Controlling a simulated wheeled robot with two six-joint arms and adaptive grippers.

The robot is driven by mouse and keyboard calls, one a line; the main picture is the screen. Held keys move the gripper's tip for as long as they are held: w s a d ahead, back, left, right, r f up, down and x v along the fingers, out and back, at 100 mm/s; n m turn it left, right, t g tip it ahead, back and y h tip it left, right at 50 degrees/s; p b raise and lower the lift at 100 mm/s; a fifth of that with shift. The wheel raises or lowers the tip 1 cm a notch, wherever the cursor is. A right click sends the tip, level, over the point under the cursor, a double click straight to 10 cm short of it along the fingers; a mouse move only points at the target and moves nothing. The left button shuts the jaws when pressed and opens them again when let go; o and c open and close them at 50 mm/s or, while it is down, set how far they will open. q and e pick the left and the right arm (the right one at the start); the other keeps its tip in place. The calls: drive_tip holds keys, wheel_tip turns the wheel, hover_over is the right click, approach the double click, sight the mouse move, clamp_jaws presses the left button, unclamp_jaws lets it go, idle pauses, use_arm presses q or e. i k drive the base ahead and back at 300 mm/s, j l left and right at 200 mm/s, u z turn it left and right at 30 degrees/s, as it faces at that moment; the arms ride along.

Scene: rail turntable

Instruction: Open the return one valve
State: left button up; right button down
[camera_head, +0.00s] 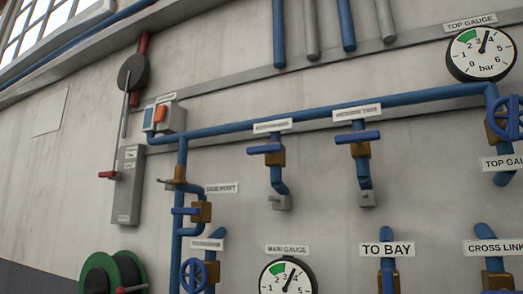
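Two similar valves hang below the long blue pipe, each with a brass body and a blue lever. The left valve (278,158) has its lever (264,149) lying crosswise to its vertical pipe, under a label (272,125). The right valve (360,150) also has its lever (358,137) crosswise, under a label (357,112). Both labels are too blurred to read surely, so I cannot tell which valve is return one. Neither of my grippers is in view.
A top gauge (481,53) and blue handwheel (506,118) are at right. A main gauge (288,277), another lever valve (201,211) and handwheel (194,275) are lower. A switch box (164,117), grey box (128,185) and green reel (100,275) stand left.

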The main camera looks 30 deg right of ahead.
sight(270, 149)
drive_tip(key=i+j+z, duration=0.15)
drive_tip(key=z, duration=0.35)
drive_tip(key=i+j+z, duration=0.1)
drive_tip(key=j+z, duration=0.35)
drive_tip(key=i+j+z, duration=0.1)
drive_tip(key=j+z, duration=0.15)
drive_tip(key=z, duration=0.25)
